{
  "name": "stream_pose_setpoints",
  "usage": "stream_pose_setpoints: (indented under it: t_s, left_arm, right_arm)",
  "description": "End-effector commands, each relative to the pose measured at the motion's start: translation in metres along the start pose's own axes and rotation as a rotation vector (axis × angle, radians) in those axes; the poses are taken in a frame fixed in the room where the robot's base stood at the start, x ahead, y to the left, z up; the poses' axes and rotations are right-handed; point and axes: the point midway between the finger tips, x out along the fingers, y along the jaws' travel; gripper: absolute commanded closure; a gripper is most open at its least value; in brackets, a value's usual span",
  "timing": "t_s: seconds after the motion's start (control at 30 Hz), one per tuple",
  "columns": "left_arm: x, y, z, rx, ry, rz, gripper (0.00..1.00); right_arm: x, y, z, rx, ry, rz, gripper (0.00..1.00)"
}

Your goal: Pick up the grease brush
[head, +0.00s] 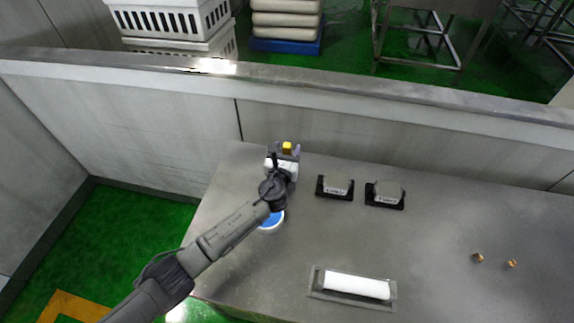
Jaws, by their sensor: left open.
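My left arm reaches in from the lower left over the grey table. My left gripper (285,151) is near the table's far left edge with its fingers open. A small yellow block-like thing (287,146) shows between the fingertips. It may be part of the grease brush, but it is too small and covered to tell. I cannot tell whether the fingers touch it. No other brush shape stands out. A round white tub with a blue top (271,222) stands partly hidden under my left wrist. My right gripper is not in view.
Two dark labelled blocks (335,186) (385,194) sit right of the gripper. A white roll (357,286) lies in a grey tray (318,284) at the front. Two small brass pieces (478,258) (511,264) lie at right. A low wall (340,122) runs behind the table.

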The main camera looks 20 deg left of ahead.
Motion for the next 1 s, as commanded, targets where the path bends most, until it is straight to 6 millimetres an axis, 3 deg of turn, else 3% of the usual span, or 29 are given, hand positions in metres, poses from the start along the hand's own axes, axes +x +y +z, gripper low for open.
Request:
stream_pose_setpoints:
  t_s: [0.2,0.5,1.0]
  left_arm:
    - [0.020,0.000,-0.001,-0.001,0.000,0.001,0.43]
    - [0.022,0.000,0.000,-0.001,0.000,0.000,0.43]
    - [0.022,0.000,0.000,0.000,0.000,0.000,0.90]
  right_arm:
    - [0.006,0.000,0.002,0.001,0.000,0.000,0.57]
    - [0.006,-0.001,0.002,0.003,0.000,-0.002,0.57]
    - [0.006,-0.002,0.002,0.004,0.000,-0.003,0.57]
